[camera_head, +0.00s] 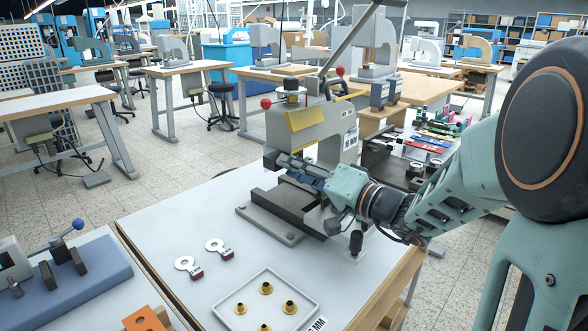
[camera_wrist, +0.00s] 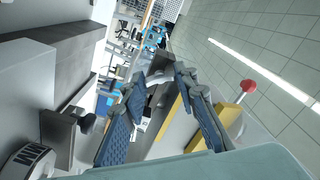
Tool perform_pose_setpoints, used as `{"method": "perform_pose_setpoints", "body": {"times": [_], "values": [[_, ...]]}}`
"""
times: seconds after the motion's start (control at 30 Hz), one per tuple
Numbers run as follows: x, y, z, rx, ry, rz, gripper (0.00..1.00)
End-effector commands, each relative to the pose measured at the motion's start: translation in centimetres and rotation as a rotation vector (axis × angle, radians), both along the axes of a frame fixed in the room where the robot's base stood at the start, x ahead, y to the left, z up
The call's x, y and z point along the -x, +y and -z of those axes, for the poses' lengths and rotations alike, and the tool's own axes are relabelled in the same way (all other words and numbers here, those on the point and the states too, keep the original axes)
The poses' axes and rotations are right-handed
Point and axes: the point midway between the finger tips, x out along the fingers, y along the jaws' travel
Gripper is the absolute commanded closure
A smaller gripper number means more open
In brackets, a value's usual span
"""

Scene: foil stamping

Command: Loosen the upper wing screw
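The foil stamping press (camera_head: 318,128) stands on the white-topped bench, grey with a yellow front edge and a long lever on top. My gripper (camera_head: 288,164) reaches in from the right, at the press's front below its head. In the wrist view its two blue-padded fingers (camera_wrist: 160,76) stand apart, so it looks open. A small grey part (camera_wrist: 161,96) shows between or beyond the fingers; I cannot tell whether it is the upper wing screw or whether the fingers touch it. A dark knob (camera_wrist: 87,123) shows left of the fingers, apart from them. No wing screw is clearly visible in the head view.
A white tray (camera_head: 296,279) with several brass pieces lies at the bench front. Two ring-ended tags (camera_head: 217,248) lie left of it. The press has a red ball handle (camera_wrist: 248,85) beside a yellow edge (camera_wrist: 232,114). Bare bench top lies left of the press.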

Motion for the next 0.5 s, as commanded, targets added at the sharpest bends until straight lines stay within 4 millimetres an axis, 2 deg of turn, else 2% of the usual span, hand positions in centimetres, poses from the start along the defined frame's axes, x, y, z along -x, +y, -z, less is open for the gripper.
{"method": "perform_pose_setpoints", "body": {"times": [0.03,0.2,0.5], "values": [[0.01,-0.01,0.00,0.000,0.000,0.000,0.80],[0.02,-0.01,0.01,0.000,0.000,0.000,0.97],[0.06,0.05,0.10,-0.076,0.076,-0.001,0.97]]}}
